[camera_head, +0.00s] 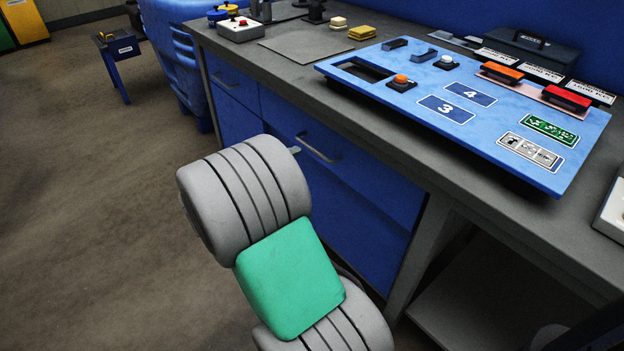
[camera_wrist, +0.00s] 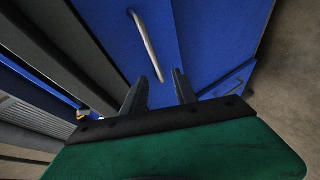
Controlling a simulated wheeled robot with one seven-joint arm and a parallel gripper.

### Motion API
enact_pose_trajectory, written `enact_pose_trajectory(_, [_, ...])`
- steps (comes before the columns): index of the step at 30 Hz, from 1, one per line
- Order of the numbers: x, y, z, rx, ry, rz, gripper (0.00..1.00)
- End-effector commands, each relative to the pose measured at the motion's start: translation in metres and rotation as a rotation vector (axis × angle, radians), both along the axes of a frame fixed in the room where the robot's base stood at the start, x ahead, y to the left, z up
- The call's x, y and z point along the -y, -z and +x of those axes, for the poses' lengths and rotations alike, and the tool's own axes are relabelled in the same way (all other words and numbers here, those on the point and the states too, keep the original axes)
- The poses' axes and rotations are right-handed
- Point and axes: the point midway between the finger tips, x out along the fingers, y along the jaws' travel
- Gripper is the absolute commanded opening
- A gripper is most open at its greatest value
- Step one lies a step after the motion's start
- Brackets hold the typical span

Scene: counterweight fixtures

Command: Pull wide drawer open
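The wide blue drawer (camera_head: 375,192) is under the bench top and looks shut. Its bar handle (camera_head: 318,149) shows just beyond my arm in the head view. In the wrist view the pale handle (camera_wrist: 143,40) runs down from the top, across the drawer's blue front (camera_wrist: 205,45). My gripper (camera_wrist: 161,75) is open, with two dark fingers apart. The handle's lower end appears between the fingertips in the picture; I cannot tell whether it is between them in depth. In the head view my arm mostly hides the gripper.
A narrower blue drawer (camera_head: 236,84) with its own handle (camera_head: 224,82) is to the left. The bench top (camera_head: 372,122) bears a blue panel (camera_head: 408,102) with buttons and coloured handles. A shelf (camera_head: 470,300) is below at right.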

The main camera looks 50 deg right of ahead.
Motion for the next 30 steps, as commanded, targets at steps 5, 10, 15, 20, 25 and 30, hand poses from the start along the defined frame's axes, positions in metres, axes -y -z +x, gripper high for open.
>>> enact_pose_trajectory(5, [0.028, 0.018, -0.009, -0.102, 0.0, -0.162, 0.34])
enact_pose_trajectory(10, [0.053, 0.02, -0.008, -0.106, 0.006, -0.169, 0.34])
enact_pose_trajectory(15, [0.085, 0.026, -0.002, -0.104, 0.005, -0.167, 0.34])
enact_pose_trajectory(20, [0.1, 0.028, 0.002, -0.104, 0.002, -0.166, 0.34])
enact_pose_trajectory(25, [0.101, 0.027, 0.003, -0.103, 0.0, -0.166, 0.34])
enact_pose_trajectory(30, [0.101, 0.027, 0.003, -0.103, 0.0, -0.166, 0.27])
